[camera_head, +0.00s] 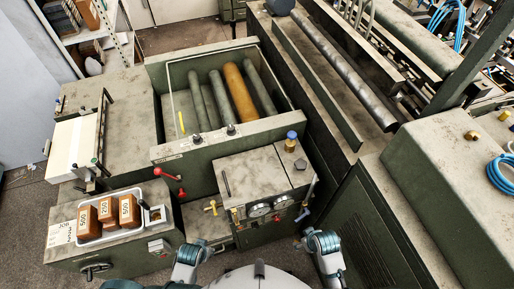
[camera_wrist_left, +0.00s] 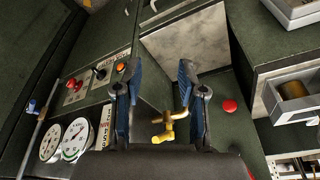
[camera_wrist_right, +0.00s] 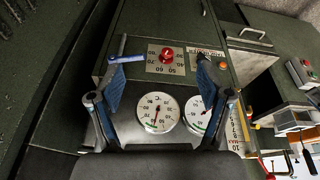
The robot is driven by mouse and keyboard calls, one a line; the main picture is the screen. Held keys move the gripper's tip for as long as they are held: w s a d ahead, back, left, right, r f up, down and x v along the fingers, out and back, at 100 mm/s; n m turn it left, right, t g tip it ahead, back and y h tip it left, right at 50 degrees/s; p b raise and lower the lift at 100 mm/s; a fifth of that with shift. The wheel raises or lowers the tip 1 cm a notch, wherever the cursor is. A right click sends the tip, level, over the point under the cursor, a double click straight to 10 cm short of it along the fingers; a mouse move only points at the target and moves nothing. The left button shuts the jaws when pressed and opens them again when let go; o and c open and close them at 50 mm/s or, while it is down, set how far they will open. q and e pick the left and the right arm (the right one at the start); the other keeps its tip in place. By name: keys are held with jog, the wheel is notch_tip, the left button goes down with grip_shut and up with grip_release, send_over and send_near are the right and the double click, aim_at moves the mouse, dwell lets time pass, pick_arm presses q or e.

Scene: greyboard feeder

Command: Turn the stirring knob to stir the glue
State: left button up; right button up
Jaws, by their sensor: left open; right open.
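A red knob (camera_wrist_right: 167,54) on a numbered scale plate sits on the green control box; which control is the stirring knob I cannot tell for certain. In the right wrist view my right gripper (camera_wrist_right: 162,62) is open and empty, its fingers framing the red knob without visible contact. The red knob also shows small in the head view (camera_head: 277,218). My left gripper (camera_wrist_left: 160,68) is open and empty, facing a brass valve (camera_wrist_left: 168,125) beside the control box. Both arms stand at the bottom of the head view, where their fingertips are hard to make out.
Two round gauges (camera_wrist_right: 157,112) are on the control box's front. A red-handled lever (camera_head: 168,174) and a white tray of brown containers (camera_head: 88,236) are at left. Rollers (camera_head: 238,92) lie in the trough behind.

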notch_tip(320, 180, up, 6)
jog(key=w+a+f+n+p, duration=0.1)
jog(key=w+a+n, duration=0.1)
jog(key=w+n, duration=0.1)
pick_arm(q)
jog(key=s+f+g, duration=0.1)
jog(key=s+f, duration=0.2)
jog(key=f, duration=0.5)
jog(key=s+f, duration=0.3)
jog(key=f, duration=0.6)
pick_arm(e)
notch_tip(320, 180, up, 23)
jog(key=n+g+h, duration=0.1)
jog(key=n+g, duration=0.2)
jog(key=n, duration=2.5)
send_over(301, 163)
notch_tip(301, 163, down, 16)
jog(key=shift+s+p, duration=0.15)
jog(key=shift+p, duration=0.5)
jog(key=shift+f, duration=0.5)
pick_arm(q)
jog(key=s+a+f+g, duration=0.1)
jog(key=s+a+f, duration=0.2)
jog(key=s+f, duration=0.8)
jog(key=s, duration=0.3)
jog(key=shift+s+a, duration=0.25)
jog(key=shift+s, duration=0.1)
